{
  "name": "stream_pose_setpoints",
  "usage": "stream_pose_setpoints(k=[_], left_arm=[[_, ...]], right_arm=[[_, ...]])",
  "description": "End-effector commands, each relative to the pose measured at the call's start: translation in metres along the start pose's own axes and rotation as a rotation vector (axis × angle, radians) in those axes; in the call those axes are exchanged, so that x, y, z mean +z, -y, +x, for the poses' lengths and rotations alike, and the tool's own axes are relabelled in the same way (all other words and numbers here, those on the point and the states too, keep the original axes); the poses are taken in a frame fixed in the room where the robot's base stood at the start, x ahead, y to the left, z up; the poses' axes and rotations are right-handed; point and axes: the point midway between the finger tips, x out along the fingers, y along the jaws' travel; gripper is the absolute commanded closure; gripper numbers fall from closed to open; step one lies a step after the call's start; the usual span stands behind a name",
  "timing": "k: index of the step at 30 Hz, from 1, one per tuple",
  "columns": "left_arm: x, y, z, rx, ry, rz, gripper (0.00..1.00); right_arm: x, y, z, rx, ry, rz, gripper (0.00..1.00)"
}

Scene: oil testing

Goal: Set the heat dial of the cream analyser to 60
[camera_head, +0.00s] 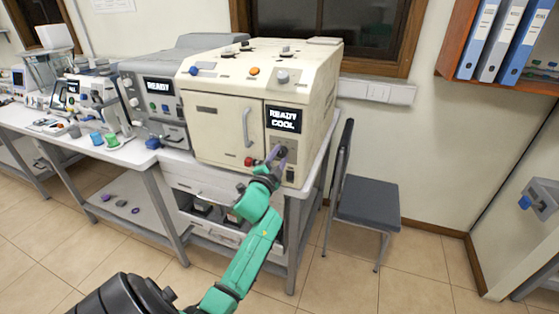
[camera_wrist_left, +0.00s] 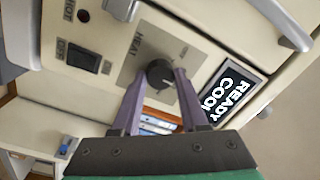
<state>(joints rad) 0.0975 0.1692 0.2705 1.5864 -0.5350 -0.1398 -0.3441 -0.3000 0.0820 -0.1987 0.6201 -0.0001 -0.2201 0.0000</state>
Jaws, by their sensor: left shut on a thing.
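The cream analyser (camera_head: 222,127) stands on the bench, and its screen (camera_head: 283,119) reads READY COOL. Its dark round heat dial (camera_head: 283,151) is below that screen. In the left wrist view the dial (camera_wrist_left: 160,74) sits on a grey plate marked HEAT. My left gripper (camera_head: 275,154) is at the dial, with its two purple-grey fingers on either side of the knob and shut on it; the fingers also show in the left wrist view (camera_wrist_left: 157,85). The scale numbers and the dial's setting are too small to read. My right gripper is not in view.
A dark rocker switch (camera_wrist_left: 84,56) and a lamp marked HOT (camera_wrist_left: 83,16) are near the dial. A grey analyser (camera_head: 158,110) reading READY stands to the left. A dark chair (camera_head: 366,203) is right of the bench (camera_head: 292,215). Open floor lies in front.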

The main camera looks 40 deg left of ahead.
Motion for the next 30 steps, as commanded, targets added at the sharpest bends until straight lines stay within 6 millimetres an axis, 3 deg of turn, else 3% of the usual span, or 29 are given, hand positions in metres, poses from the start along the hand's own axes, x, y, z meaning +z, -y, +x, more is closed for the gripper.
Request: stream_pose_setpoints(k=[15,30], left_arm=[[0.0014,-0.0004,0.0,0.004,-0.013,0.317,1.0],[0.0011,0.0005,0.0,0.003,-0.015,0.357,1.0]], right_arm=[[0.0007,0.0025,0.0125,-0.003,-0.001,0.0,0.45],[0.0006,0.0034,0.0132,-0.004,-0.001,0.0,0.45]])
